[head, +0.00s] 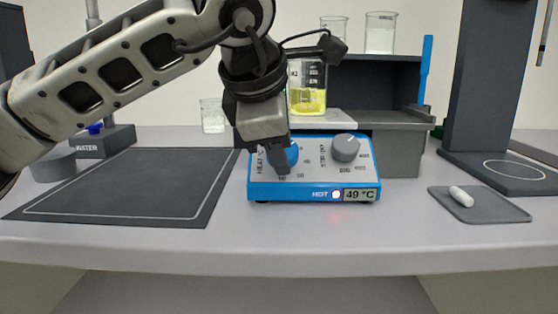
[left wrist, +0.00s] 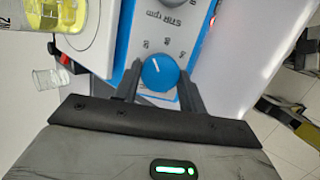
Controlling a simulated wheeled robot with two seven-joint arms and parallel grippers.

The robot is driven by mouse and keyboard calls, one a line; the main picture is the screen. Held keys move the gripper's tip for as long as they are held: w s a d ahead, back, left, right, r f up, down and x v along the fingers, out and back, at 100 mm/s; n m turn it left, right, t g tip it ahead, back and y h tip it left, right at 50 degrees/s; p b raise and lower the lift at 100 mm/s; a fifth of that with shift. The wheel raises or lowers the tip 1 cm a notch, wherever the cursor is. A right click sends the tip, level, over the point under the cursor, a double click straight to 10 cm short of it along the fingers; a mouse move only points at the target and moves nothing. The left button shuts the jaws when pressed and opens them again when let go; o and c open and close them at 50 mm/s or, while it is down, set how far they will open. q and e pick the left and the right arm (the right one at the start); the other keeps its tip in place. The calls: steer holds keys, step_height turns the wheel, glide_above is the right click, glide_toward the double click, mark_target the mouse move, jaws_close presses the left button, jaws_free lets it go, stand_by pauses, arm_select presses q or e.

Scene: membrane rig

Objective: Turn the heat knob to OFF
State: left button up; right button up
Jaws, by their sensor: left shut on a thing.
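The blue heat knob (left wrist: 160,73) with a white pointer line is on the front panel of a blue and grey hotplate (head: 318,194). In the head view the knob (head: 292,153) is partly hidden behind my left gripper (head: 280,165). In the left wrist view my left gripper (left wrist: 160,85) has one finger on each side of the knob and is shut on it. The hotplate display (head: 361,195) reads 49 °C, and a red light beside HOT is lit. A grey stir knob (head: 346,148) sits to the right. My right gripper is not in view.
A beaker of yellow liquid (head: 308,100) stands on the hotplate's top. A dark mat (head: 130,185) lies to the left. A small tray (head: 490,208) with a white stir bar (head: 461,196) lies to the right. A dark shelf (head: 385,85) stands behind.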

arm_select(q)
steer(key=n+b, duration=0.2)
steer(key=n, duration=0.1)
steer(key=n+b, duration=0.1)
steer(key=shift+s+f+n+t, duration=0.1)
steer(key=shift+f+n+t, duration=0.15)
steer(key=shift+n+t, duration=0.15)
steer(key=shift+d+n+b, duration=0.1)
steer(key=shift+n+b, duration=0.8)
steer(key=shift+n+t+y+b, duration=0.3)
steer(key=shift+n+b, duration=0.2)
steer(key=shift+n, duration=0.3)
steer(key=shift+s+r+n+b, duration=0.1)
steer(key=shift+n+b, duration=0.55)
steer(key=shift+n, duration=0.65)
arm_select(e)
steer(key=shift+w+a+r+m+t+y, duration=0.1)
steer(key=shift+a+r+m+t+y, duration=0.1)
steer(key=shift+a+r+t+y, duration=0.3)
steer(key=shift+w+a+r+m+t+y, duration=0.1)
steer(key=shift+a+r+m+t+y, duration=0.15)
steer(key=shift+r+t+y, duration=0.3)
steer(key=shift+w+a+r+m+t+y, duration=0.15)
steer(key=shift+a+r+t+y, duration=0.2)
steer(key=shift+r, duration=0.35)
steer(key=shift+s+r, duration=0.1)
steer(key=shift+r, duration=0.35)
arm_select(q)
steer(key=shift+r, duration=0.1)
